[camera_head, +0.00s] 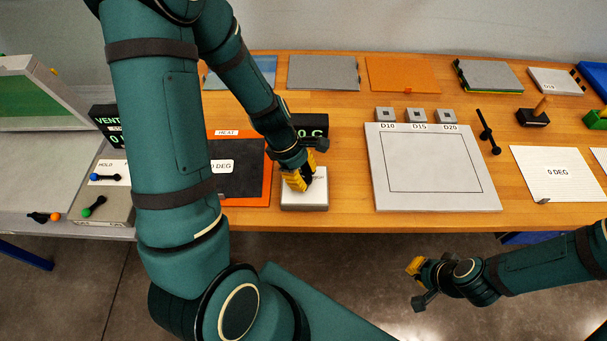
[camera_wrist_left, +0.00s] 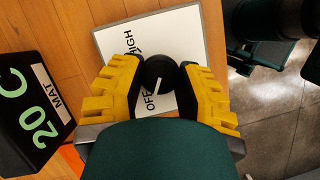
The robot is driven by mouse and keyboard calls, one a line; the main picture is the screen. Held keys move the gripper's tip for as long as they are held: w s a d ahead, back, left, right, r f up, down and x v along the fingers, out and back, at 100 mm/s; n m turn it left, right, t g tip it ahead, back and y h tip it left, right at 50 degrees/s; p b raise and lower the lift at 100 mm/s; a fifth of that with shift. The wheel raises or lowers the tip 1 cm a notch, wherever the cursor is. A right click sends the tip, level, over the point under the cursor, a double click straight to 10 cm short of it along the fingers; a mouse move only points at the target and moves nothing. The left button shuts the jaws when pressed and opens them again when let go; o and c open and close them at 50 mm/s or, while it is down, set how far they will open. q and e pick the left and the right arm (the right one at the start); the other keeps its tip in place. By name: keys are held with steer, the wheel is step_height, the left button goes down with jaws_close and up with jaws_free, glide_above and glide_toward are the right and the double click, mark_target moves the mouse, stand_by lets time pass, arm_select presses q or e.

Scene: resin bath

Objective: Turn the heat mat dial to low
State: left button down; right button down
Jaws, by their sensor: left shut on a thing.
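The heat mat dial is a round black knob (camera_wrist_left: 160,72) with a white pointer line, on a white-topped control box (camera_wrist_left: 185,35). In the left wrist view the pointer lies toward the OFF side; HIGH is also readable, and no LOW label is visible. My left gripper (camera_wrist_left: 160,88) is shut on the knob, one yellow finger on each side. In the head view my left gripper (camera_head: 299,180) covers the knob on the control box (camera_head: 304,202). My right gripper (camera_head: 418,284) is open and empty, in front of the table.
The black heat mat (camera_head: 245,185) with orange edging lies left of the box. A display (camera_head: 312,124) stands behind the box; its 20 C reading and MAT label show in the left wrist view. A grey board (camera_head: 437,202) lies to the right. Bare wood separates box and board.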

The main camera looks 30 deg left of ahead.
stand_by(0.3)
arm_select(q)
steer(key=m+g+p, duration=0.1)
steer(key=m, duration=0.1)
steer(key=shift+m+p, duration=0.3)
steer(key=shift+m, duration=0.1)
steer(key=m+g+p, duration=0.1)
steer(key=m, duration=0.1)
steer(key=shift+m, duration=0.3)
steer(key=m+g+p, duration=0.1)
steer(key=m, duration=0.2)
steer(key=shift+d+m+g+y, duration=0.1)
steer(key=shift+m+g+y, duration=0.2)
steer(key=shift+y, duration=0.1)
steer(key=shift+f+m+g+y, duration=0.1)
steer(key=shift+m+g+y, duration=0.3)
steer(key=shift+m, duration=1)
steer(key=c, duration=0.5)
jaws_free()
steer(key=shift+w, duration=0.1)
